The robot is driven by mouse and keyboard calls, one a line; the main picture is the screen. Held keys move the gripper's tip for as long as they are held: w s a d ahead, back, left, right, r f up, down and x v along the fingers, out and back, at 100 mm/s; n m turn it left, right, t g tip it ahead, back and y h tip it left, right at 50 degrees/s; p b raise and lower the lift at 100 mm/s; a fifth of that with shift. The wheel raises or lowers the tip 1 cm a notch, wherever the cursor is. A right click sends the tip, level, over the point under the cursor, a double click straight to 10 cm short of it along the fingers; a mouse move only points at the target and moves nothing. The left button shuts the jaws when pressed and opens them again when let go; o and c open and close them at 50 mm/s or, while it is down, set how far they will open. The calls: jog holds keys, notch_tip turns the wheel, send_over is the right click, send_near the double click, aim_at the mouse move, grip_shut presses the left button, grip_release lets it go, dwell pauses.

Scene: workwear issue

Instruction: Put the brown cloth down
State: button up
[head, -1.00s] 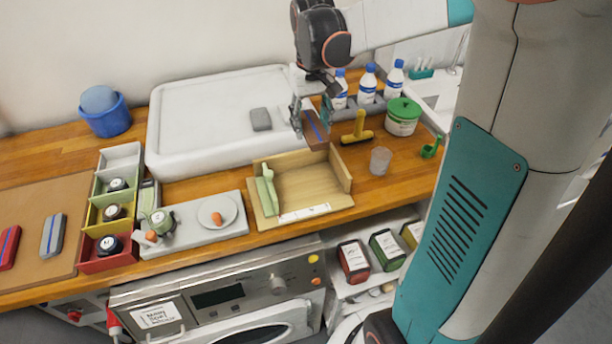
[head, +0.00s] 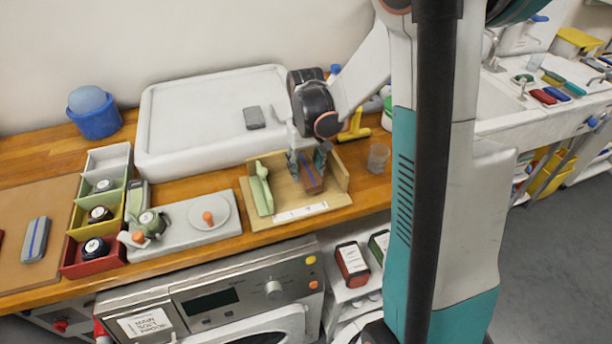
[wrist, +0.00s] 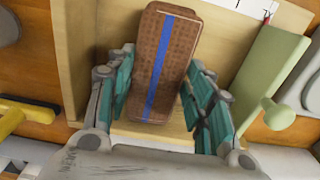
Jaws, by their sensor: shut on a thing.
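The brown cloth (head: 311,180) is a folded brown block with a blue stripe down its middle. My gripper (head: 307,161) is shut on it, one finger on each side, over the wooden tray (head: 277,203). In the wrist view the brown cloth (wrist: 166,62) lies lengthwise between the teal-padded fingers of my gripper (wrist: 160,88), with the tray's pale floor around it. I cannot tell whether its underside touches the floor.
A pale green piece (head: 262,188) stands along the tray's left side; the tray has raised right and back walls. A clear cup (head: 378,158) and a yellow-handled tool (head: 354,127) are to the right. A white basin (head: 190,150) lies behind.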

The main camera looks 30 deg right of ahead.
aim_at(306, 169)
jog(key=shift+f+b, duration=0.35)
jog(key=shift+f, duration=1.2)
jog(key=shift+f, duration=0.2)
jog(key=o, duration=1.1)
jog(key=shift+r, duration=0.1)
jog(key=shift+c, duration=0.2)
jog(key=shift+r, duration=0.1)
notch_tip(306, 169, up, 12)
jog(key=p, duration=0.3)
